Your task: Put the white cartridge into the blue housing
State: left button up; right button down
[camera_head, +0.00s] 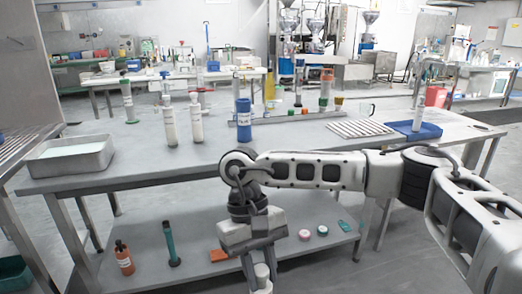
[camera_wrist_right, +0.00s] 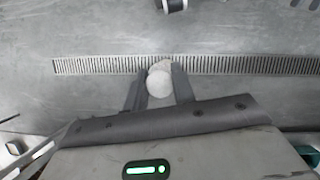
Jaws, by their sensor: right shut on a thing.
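My right gripper (camera_head: 261,272) hangs low in front of the table, fingers pointing down. It is shut on a white cartridge (camera_head: 262,272), whose pale rounded end (camera_wrist_right: 159,82) shows between the two fingers in the right wrist view. The rest of the cartridge is largely hidden by the gripper. A blue cylinder with a white label, which looks like the blue housing (camera_head: 244,120), stands upright on the table, above and behind my gripper in the head view. The two are well apart. My left gripper is not in view.
Two white bottles (camera_head: 169,124) (camera_head: 196,120) stand on the table (camera_head: 120,172), left of the blue cylinder. A metal tray (camera_head: 70,160) sits at the left, a blue tray (camera_head: 415,132) at the right. The lower shelf holds an orange bottle (camera_head: 124,260) and small items.

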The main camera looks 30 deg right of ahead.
aim_at(245, 138)
jog(key=z, duration=0.55)
jog(key=i, duration=0.65)
jog(key=z, duration=0.3)
